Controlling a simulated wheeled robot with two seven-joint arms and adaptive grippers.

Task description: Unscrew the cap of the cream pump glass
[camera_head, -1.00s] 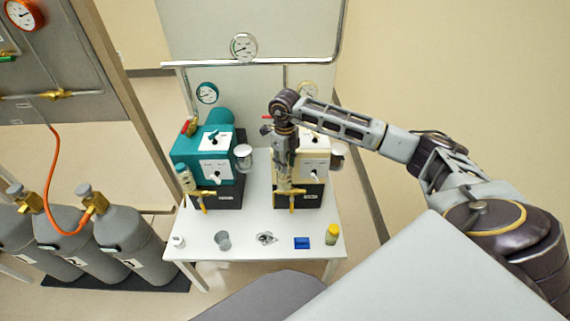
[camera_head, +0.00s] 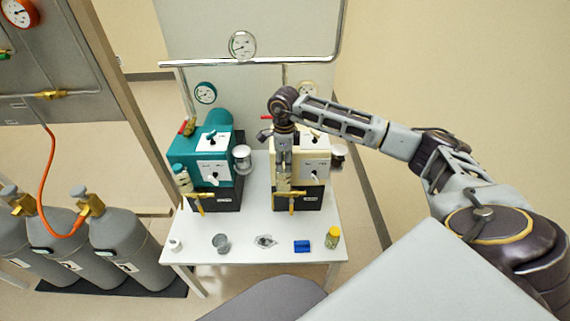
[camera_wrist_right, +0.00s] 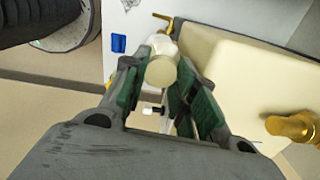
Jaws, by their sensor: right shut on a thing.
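The cream pump (camera_head: 314,165) stands on the right of the white table. Its sight glass (camera_head: 283,185) is on its left side, above a brass tap. My right gripper (camera_head: 284,168) points down over the top of this glass. In the right wrist view the gripper (camera_wrist_right: 160,80) has its green-padded fingers on both sides of the round cream cap (camera_wrist_right: 160,71), shut on it. The glass (camera_wrist_right: 161,43) shows partly beyond the cap. I cannot tell whether the cap still sits on the thread. My left gripper is not in view.
A teal pump (camera_head: 200,160) stands to the left. A small white cap, a cup (camera_head: 221,243), a clear dish, a blue block (camera_head: 302,246) and a yellow-capped jar (camera_head: 333,238) line the table's front. Grey gas cylinders (camera_head: 125,250) stand left of the table.

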